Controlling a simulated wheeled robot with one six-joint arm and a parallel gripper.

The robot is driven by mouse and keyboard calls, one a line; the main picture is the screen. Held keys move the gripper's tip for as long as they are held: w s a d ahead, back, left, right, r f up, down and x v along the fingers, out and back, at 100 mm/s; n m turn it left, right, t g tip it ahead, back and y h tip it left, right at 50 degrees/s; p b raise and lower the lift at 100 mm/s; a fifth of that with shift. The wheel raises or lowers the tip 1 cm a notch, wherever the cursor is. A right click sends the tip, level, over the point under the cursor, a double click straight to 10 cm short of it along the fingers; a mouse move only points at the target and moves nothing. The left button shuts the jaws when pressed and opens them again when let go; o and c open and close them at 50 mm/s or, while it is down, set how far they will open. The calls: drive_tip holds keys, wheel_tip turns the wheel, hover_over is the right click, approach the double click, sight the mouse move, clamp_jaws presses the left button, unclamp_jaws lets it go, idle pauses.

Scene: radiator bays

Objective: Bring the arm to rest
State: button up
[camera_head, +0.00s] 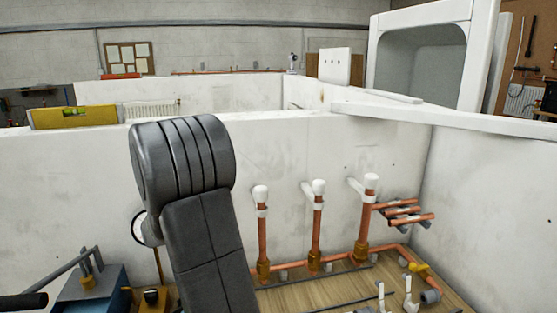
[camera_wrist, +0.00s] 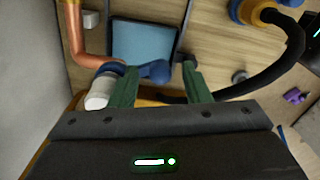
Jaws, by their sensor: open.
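My arm (camera_head: 205,240) stands in the middle of the head view, a dark grey padded link rising in front of the white wall. Its end and jaws are not visible in the head view. In the wrist view my gripper (camera_wrist: 160,78) has its two green fingers spread apart, with nothing held between them. Beyond the fingers are a wooden floor (camera_wrist: 205,25) and a flat blue panel (camera_wrist: 143,43). A dark blue rounded piece (camera_wrist: 155,71) shows near the fingertips; I cannot tell whether they touch it.
Three upright copper pipes with white caps, including the middle one (camera_head: 317,230), stand right of my arm along the wall (camera_head: 300,150). A blue box (camera_head: 95,290) is at lower left. In the wrist view a copper pipe (camera_wrist: 76,35) and black hose (camera_wrist: 285,60) flank the fingers.

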wheel_tip(320, 180, up, 14)
wheel_tip(320, 180, down, 14)
drive_tip(key=shift+r, duration=0.15)
drive_tip(key=shift+a+f, duration=0.1)
drive_tip(key=shift+f, duration=0.1)
drive_tip(key=s+a+m+p, duration=0.2)
drive_tip(key=a+m, duration=0.4)
drive_tip(key=m, duration=0.6)
wheel_tip(320, 180, up, 8)
drive_tip(key=shift+w+d+f, duration=0.15)
drive_tip(key=shift+w+f, duration=0.1)
idle(0.5)
